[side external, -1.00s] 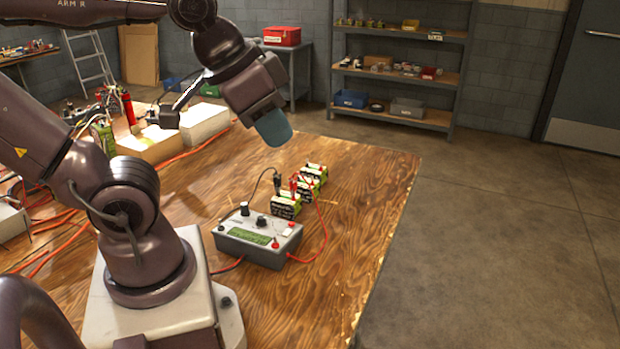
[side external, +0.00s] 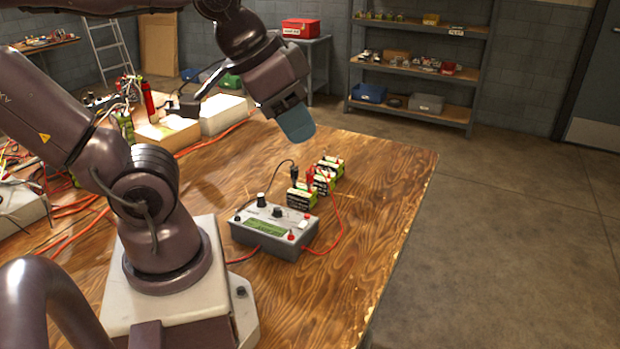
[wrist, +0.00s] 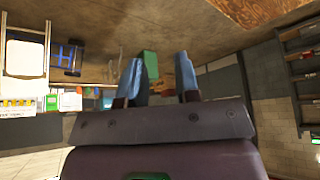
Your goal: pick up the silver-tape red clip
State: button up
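A red clip (side external: 310,177) sits on the row of green-and-black batteries (side external: 302,197), with a red cable running from it. Silver tape is too small to make out. A black clip (side external: 294,175) sits just left of it. My gripper (side external: 298,128) is above and slightly behind the batteries in the side view, clear of them. In the wrist view my gripper (wrist: 160,78) shows two blue fingers apart with nothing held between them. I cannot make out the red clip in the wrist view.
A grey control box (side external: 273,232) with knobs and cables stands just in front of the batteries on the wooden table (side external: 375,230). A white block (side external: 224,114) and a red cylinder (side external: 148,101) stand farther left. The table's right side is clear.

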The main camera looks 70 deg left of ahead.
jog(key=n+g+y, duration=0.3)
jog(key=n, duration=0.6)
send_near(310, 170)
jog(key=shift+t, duration=0.3)
jog(key=x, duration=1.2)
jog(key=shift+s+f, duration=0.15)
jog(key=shift+s, duration=0.1)
jog(key=c, duration=0.5)
